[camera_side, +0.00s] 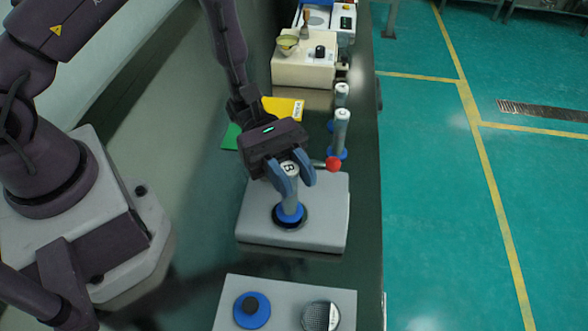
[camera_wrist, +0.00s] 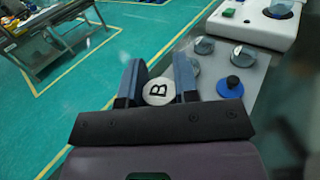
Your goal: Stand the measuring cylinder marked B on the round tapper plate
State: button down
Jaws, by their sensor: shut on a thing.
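The measuring cylinder marked B (camera_side: 291,196) is a clear upright tube with a blue base and a white top bearing a black B. Its lettered top (camera_wrist: 158,91) shows between the fingers in the wrist view. My gripper (camera_side: 297,187) is shut on the tube, with one blue finger on each side. The round tapper plate (camera_side: 289,222) is dark and set in the top of a light grey box (camera_side: 325,215). The cylinder's base is over the plate and hides most of it. I cannot tell whether the base touches the plate or hangs just above it.
Two similar cylinders (camera_side: 340,132) (camera_side: 341,94) stand behind, near the bench's right edge. A red ball knob (camera_side: 333,163) is at the box's back right. A grey tray (camera_side: 280,290) in front holds a blue disc (camera_side: 252,310) and a mesh sieve (camera_side: 320,316). Cream equipment (camera_side: 303,70) stands at the back.

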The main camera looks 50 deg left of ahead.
jog(key=shift+f, duration=0.3)
jog(key=c, duration=0.9)
grip_release()
jog(key=shift+o, duration=0.2)
jog(key=shift+r, duration=0.1)
